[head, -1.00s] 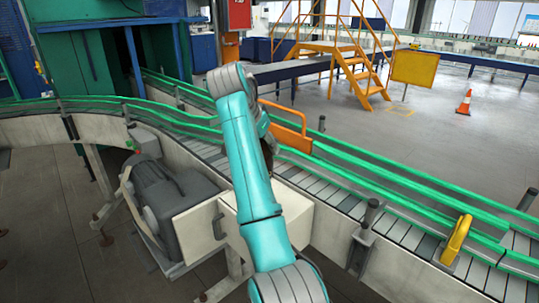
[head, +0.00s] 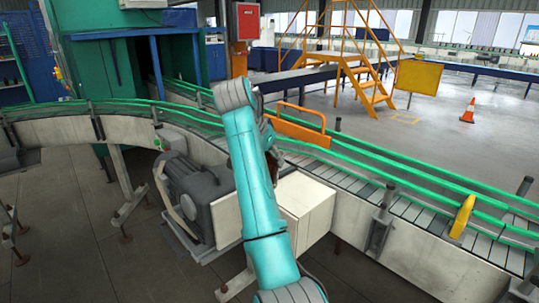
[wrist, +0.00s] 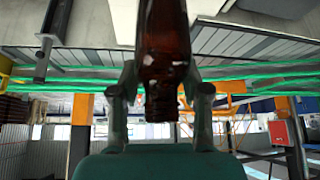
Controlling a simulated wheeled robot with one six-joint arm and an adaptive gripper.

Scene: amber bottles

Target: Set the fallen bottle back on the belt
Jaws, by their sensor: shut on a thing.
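An amber bottle (wrist: 163,60) shows in the wrist view, dark brown and glassy. That view is upside down, with the ceiling at the bottom; the bottle's neck points toward the ceiling side, so it looks roughly upright. My gripper (wrist: 162,82) is shut on it, one finger on each side. The bottle's far end is cut off by the top edge of the picture. In the head view my arm hides most of the gripper and bottle. The slatted belt (head: 345,180) with green rails runs behind my arm.
An orange guard (head: 300,130) and a yellow bracket (head: 462,217) stand up along the belt. A pale box (head: 305,205) and a grey motor (head: 195,190) sit on the near side. The belt is bare to the right of my arm.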

